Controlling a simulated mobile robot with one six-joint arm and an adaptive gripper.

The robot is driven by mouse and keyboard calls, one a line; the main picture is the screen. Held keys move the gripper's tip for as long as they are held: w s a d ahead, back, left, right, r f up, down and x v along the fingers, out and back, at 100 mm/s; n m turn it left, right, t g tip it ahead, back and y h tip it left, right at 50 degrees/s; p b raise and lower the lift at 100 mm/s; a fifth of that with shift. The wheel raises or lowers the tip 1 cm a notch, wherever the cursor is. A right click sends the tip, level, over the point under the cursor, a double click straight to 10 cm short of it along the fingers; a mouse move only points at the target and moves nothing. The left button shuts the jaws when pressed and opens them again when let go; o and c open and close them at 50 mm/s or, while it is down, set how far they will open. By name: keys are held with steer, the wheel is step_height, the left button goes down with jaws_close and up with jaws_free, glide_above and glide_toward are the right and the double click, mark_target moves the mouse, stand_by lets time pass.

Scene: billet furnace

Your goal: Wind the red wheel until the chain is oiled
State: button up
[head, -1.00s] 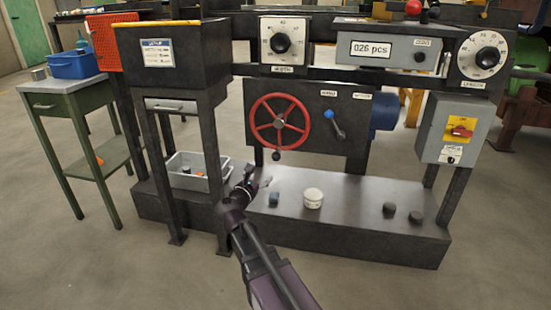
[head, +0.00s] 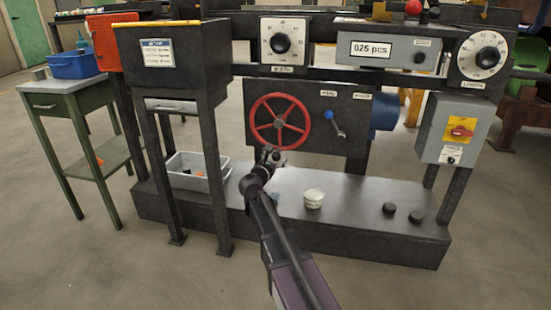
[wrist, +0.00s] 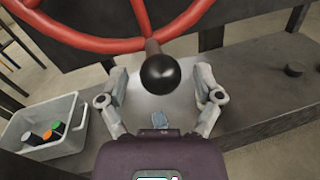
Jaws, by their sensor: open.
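The red wheel (head: 279,119) is mounted on the dark panel below the width dial. Its rim and a spoke also show at the top of the wrist view (wrist: 90,42). The wheel's black knob (wrist: 160,72) sticks out toward the wrist camera. My gripper (head: 269,152) is at the wheel's lower edge and covers the knob in the head view. In the wrist view my gripper (wrist: 161,82) is open, with one finger on each side of the knob and a visible gap to each. The chain cannot be made out in either view.
A blue-handled lever (head: 334,121) is on the panel right of the wheel. A grey bin (head: 182,164) with several small items sits at left.

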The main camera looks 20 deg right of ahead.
steer(key=shift+w+d, duration=0.15)
steer(key=shift+w, duration=0.05)
jaws_close()
stand_by(0.3)
steer(key=shift+d, duration=0.2)
steer(key=shift+w+a, duration=0.2)
steer(key=shift+a, duration=0.1)
